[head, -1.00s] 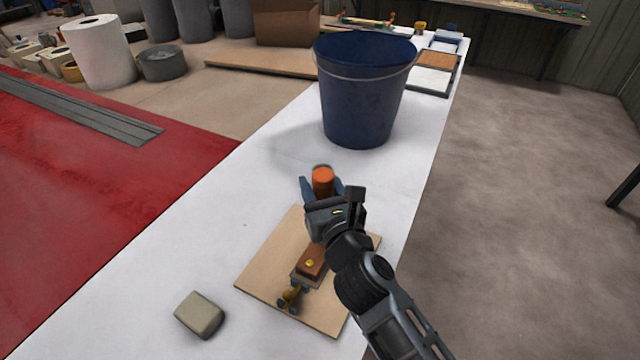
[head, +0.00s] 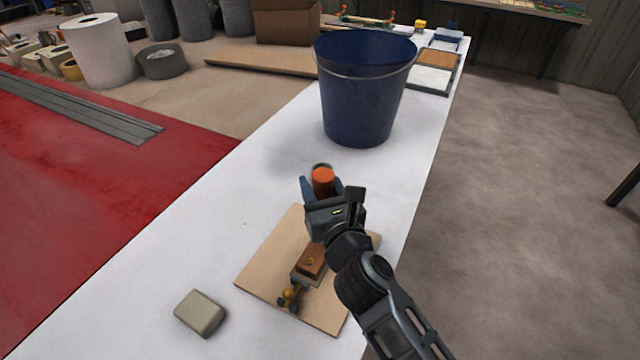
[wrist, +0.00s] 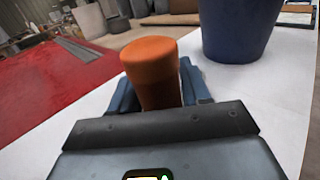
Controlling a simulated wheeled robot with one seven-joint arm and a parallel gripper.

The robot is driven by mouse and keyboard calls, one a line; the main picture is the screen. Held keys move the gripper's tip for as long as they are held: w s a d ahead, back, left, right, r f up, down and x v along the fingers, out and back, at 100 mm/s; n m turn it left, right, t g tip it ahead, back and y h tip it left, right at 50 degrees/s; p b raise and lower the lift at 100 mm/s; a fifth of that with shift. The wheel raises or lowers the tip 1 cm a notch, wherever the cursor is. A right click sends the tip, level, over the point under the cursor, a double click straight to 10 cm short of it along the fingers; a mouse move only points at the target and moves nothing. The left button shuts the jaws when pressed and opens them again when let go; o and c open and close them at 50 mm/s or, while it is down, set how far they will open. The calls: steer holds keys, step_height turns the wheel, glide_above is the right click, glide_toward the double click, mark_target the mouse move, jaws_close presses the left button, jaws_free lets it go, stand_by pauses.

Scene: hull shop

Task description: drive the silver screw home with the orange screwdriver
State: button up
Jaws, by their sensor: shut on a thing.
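The orange screwdriver (head: 323,181) stands roughly upright in my gripper (head: 322,188), its orange handle end showing above the jaws. In the wrist view the orange handle (wrist: 153,72) sits between the blue fingers of my gripper (wrist: 158,95), which are shut on it. The screwdriver's shaft and tip are hidden behind my gripper. A brown wooden block (head: 312,260) with a brass-coloured round head on it lies on a tan board (head: 262,268), just nearer than my gripper. I cannot make out the silver screw; it is hidden from both views.
A dark blue bucket (head: 362,95) stands on the white table (head: 255,170) beyond my gripper. A beige block (head: 200,312) lies left of the board. A small clamp-like piece (head: 290,295) sits at the wooden block's near end. The table's left middle is clear.

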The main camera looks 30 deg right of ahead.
mark_target(320, 169)
steer(key=shift+r, duration=0.1)
step_height(320, 169, up, 4)
steer(key=p, duration=0.4)
steer(key=shift+r+p, duration=0.25)
steer(key=shift+p, duration=0.05)
steer(key=shift+r, duration=1.15)
